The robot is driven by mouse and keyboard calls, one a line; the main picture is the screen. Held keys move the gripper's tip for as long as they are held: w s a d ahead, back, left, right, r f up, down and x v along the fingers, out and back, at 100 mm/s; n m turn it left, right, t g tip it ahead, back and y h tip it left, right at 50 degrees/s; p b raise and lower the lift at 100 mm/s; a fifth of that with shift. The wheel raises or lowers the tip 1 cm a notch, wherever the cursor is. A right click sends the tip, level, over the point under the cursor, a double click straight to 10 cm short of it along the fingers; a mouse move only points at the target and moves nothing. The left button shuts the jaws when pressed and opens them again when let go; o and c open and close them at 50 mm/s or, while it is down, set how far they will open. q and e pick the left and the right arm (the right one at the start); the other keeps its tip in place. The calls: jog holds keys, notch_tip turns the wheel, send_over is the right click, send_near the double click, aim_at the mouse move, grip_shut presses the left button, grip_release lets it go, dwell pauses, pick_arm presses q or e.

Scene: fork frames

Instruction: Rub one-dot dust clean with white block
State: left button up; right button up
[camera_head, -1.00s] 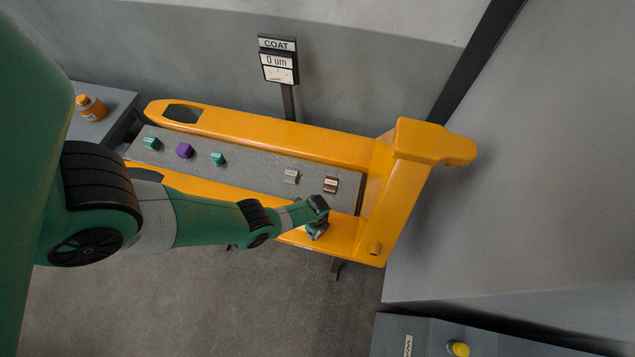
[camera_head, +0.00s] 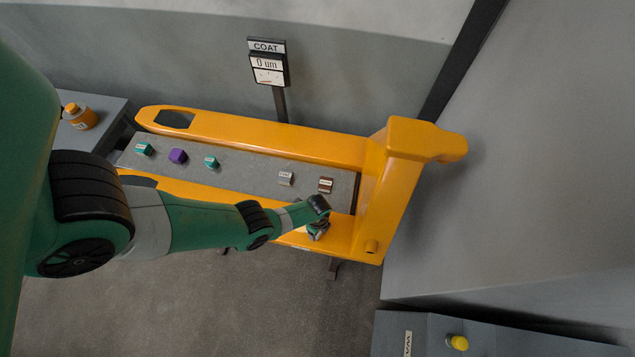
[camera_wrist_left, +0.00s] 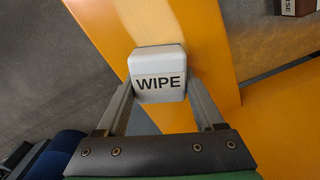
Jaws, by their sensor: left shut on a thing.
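The white block (camera_wrist_left: 157,60), marked WIPE, is held between the two fingers of my left gripper (camera_wrist_left: 160,84) in the left wrist view. In the head view my left gripper (camera_head: 318,231) is over the near yellow beam of the pallet truck (camera_head: 395,185), close to its right end. The block is mostly hidden there. In the wrist view the block is over the yellow beam; I cannot tell whether it touches. I cannot make out any dust patch or dots. My right gripper is out of view.
On the grey strip sit two teal blocks (camera_head: 143,149) (camera_head: 210,162), a purple block (camera_head: 178,156), a pale block (camera_head: 286,178) and a brown block (camera_head: 325,185). A COAT gauge reading 0 um (camera_head: 267,62) stands behind. An orange bottle (camera_head: 80,117) and yellow knob (camera_head: 458,342) are at the sides.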

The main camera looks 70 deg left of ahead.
pick_arm(q)
jog(key=shift+r, duration=0.1)
notch_tip(320, 180, up, 5)
jog(key=p, duration=0.5)
dwell(0.3)
